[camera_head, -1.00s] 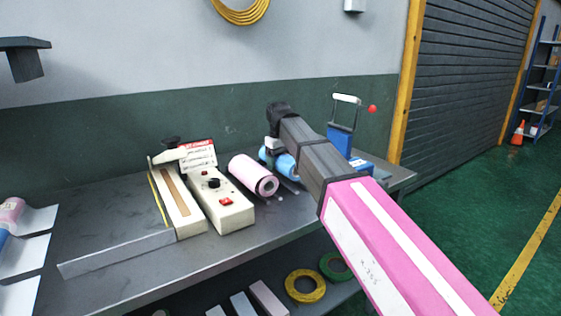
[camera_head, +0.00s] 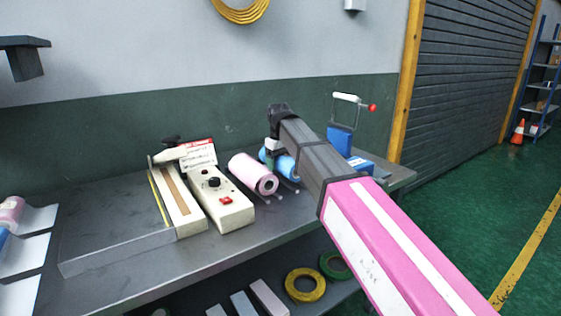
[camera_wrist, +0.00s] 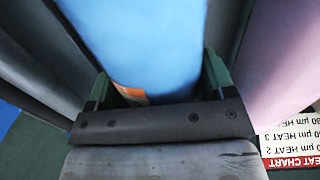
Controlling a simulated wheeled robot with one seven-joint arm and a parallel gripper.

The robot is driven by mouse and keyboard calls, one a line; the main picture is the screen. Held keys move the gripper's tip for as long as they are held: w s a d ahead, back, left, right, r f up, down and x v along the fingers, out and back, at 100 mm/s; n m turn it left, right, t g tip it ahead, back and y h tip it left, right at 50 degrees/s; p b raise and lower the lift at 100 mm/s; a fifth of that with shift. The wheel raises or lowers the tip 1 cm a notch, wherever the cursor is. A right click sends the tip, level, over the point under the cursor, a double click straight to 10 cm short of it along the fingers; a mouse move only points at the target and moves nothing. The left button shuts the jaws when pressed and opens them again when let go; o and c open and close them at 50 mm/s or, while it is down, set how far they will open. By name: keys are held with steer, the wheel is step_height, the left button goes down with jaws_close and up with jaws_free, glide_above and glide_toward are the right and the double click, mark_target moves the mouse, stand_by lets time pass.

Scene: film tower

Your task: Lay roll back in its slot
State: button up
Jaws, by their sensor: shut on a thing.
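A blue roll (camera_head: 286,166) is at the back of the bench, just right of a pink roll (camera_head: 252,174). My gripper (camera_head: 272,146) is at the blue roll, at the end of my arm reaching in from the right. In the wrist view the blue roll (camera_wrist: 145,45) lies between the two dark green fingers of my gripper (camera_wrist: 160,85), which are shut on it. Grey sloping surfaces (camera_wrist: 28,45) flank the roll, and the pink roll (camera_wrist: 278,60) is beside it on the right. My arm hides part of the roll, and I cannot tell whether it touches its slot.
A cream sealer (camera_head: 222,205) with a heat chart stands left of the rolls. A blue tool with a red-knobbed handle (camera_head: 340,140) stands to the right. The grey bench (camera_head: 120,270) has bare room at its front. Tape rings (camera_head: 305,286) lie on the shelf below.

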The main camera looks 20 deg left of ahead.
steer(key=shift+f, duration=0.7)
steer(key=o, duration=1.4)
steer(key=r, duration=1)
steer(key=shift+s+a+r, duration=0.15)
steer(key=shift+s+r, duration=0.05)
steer(key=shift+r, duration=0.15)
